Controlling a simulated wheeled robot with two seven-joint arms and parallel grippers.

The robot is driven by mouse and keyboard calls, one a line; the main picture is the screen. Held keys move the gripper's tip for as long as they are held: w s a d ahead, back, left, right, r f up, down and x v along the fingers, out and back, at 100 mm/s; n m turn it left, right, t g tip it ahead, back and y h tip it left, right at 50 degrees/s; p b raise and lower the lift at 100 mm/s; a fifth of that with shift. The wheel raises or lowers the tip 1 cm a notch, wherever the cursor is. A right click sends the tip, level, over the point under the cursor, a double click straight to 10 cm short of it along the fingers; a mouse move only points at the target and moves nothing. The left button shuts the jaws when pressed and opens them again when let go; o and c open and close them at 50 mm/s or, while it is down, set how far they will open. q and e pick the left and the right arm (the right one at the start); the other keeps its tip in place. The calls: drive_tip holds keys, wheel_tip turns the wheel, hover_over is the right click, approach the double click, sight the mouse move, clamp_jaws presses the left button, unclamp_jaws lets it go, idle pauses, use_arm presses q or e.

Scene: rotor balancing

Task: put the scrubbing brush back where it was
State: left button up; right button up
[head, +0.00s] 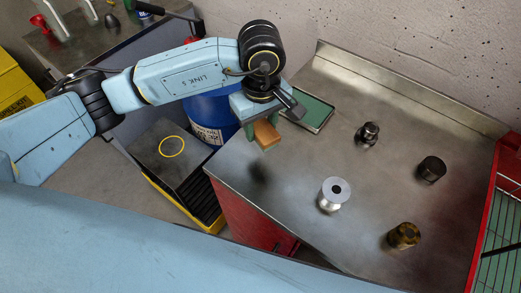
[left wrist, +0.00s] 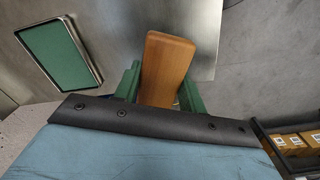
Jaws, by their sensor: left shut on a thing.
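The scrubbing brush shows as a wooden brown block (head: 267,135) in the head view, held over the left edge of the steel table. It also shows in the left wrist view (left wrist: 167,66), upright between two green fingers. My left gripper (head: 265,128) is shut on it, above the table surface. The brush's bristles are hidden. A shallow tray with a green bottom and a metal rim (head: 325,123) lies on the table just behind and right of the gripper; it looks empty in the left wrist view (left wrist: 93,71). My right gripper is not in view.
On the table (head: 300,165) stand a silver cylinder (head: 333,194), a dark knobbed weight (head: 368,133), a black cylinder (head: 432,169) and a brassy cylinder (head: 403,236). A blue drum (head: 208,112) and a black box with a yellow ring (head: 165,160) stand left of it.

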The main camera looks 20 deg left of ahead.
sight(261, 125)
use_arm(q)
wheel_tip(261, 125, down, 9)
drive_tip(key=shift+r, duration=0.1)
idle(0.3)
drive_tip(key=shift+f, duration=0.2)
drive_tip(key=o, duration=0.9)
drive_tip(key=shift+o, duration=0.2)
drive_tip(key=shift+r, duration=0.1)
wheel_tip(261, 125, up, 12)
drive_tip(key=shift+r, duration=0.1)
